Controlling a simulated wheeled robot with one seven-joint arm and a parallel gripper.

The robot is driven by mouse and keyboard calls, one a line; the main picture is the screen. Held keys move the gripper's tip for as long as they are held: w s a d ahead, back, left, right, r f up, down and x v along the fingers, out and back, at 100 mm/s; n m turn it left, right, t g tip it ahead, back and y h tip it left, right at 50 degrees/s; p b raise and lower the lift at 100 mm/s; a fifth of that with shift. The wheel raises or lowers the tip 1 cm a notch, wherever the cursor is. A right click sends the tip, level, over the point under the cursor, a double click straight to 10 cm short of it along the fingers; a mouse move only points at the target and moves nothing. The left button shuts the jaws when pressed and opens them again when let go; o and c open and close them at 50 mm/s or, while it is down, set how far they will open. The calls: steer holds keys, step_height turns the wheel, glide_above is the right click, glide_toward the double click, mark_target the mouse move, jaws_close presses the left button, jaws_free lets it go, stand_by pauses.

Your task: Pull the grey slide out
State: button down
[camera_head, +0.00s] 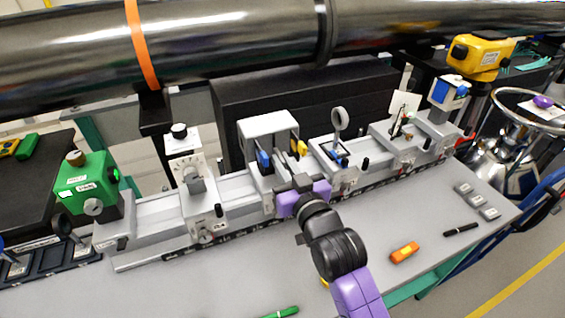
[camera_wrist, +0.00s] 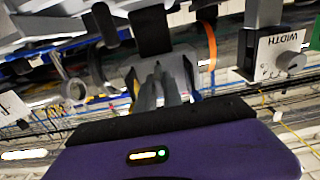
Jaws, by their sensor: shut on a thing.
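My gripper (camera_head: 295,184) is at the front of the middle carriage on the optical rail (camera_head: 237,188), just below a light grey arch-shaped housing (camera_head: 268,124). It is shut on the grey slide, which is mostly hidden by my fingers and wrist in the head view. In the wrist view my gripper (camera_wrist: 160,88) shows its grey fingers close together at the grey part in front of the housing. I cannot tell how far the slide sticks out.
A dial box (camera_head: 187,172) stands left of the arch, and a round lens holder (camera_head: 340,122) stands right. A green box (camera_head: 87,187) ends the rail. A large dark pipe (camera_head: 230,40) crosses above. An orange item (camera_head: 404,253) and green marker (camera_head: 281,313) lie on the grey table.

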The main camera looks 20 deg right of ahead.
stand_by(0.7)
steer(key=shift+s+f+p, duration=0.1)
steer(key=shift+s+p, duration=0.25)
steer(key=shift+s, duration=1.95)
steer(key=c, duration=1.5)
jaws_free()
steer(key=shift+s, duration=0.1)
steer(key=s+b, duration=0.1)
steer(key=s, duration=0.6)
steer(key=shift+s+b, duration=0.4)
